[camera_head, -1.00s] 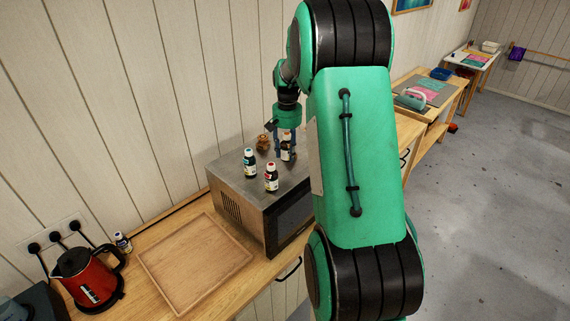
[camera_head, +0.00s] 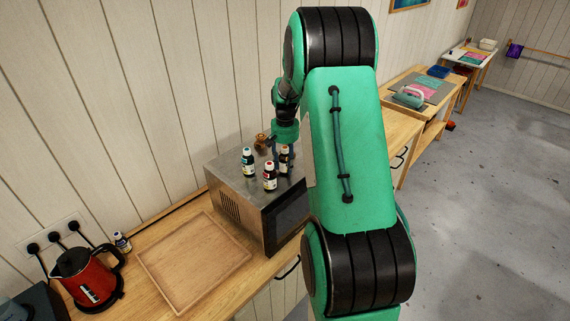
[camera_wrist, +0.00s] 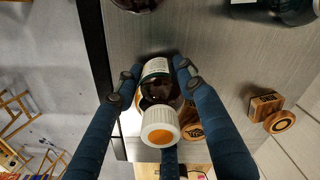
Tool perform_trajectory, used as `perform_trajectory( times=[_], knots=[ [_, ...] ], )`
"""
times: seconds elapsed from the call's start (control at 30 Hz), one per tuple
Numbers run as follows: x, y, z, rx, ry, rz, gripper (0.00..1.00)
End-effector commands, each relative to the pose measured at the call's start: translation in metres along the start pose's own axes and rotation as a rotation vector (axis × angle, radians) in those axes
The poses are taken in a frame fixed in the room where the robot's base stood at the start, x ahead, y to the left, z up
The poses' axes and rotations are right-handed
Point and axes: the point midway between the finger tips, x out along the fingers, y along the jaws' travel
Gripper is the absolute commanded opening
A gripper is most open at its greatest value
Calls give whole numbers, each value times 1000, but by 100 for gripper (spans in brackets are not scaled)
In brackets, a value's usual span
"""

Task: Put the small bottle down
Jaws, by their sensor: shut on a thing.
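My gripper (camera_head: 283,150) is over the top of the microwave (camera_head: 228,183), with its fingers around a small dark bottle (camera_head: 285,160). In the wrist view the fingers (camera_wrist: 150,90) lie on both sides of this bottle (camera_wrist: 160,93), which has a white cap with an orange top and a pale label. The bottle looks upright, at or just above the microwave's top; a finger partly hides it in the head view, and I cannot tell whether its base touches.
Small wooden pieces (camera_head: 262,141) lie behind. A wooden tray (camera_head: 192,262), a red kettle (camera_head: 86,277) and another bottle (camera_head: 122,242) are on the counter.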

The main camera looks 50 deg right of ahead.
Motion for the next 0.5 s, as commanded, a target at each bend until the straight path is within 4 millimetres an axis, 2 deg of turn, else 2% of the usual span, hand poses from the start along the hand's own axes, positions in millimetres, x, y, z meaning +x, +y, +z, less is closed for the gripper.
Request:
perform_trajectory(
  times=[0.47, 0.5],
  knots=[
    [6, 0, 0, 0, 1, 0, 10],
    [6, 0, 0, 0, 1, 0, 42]
  ],
)
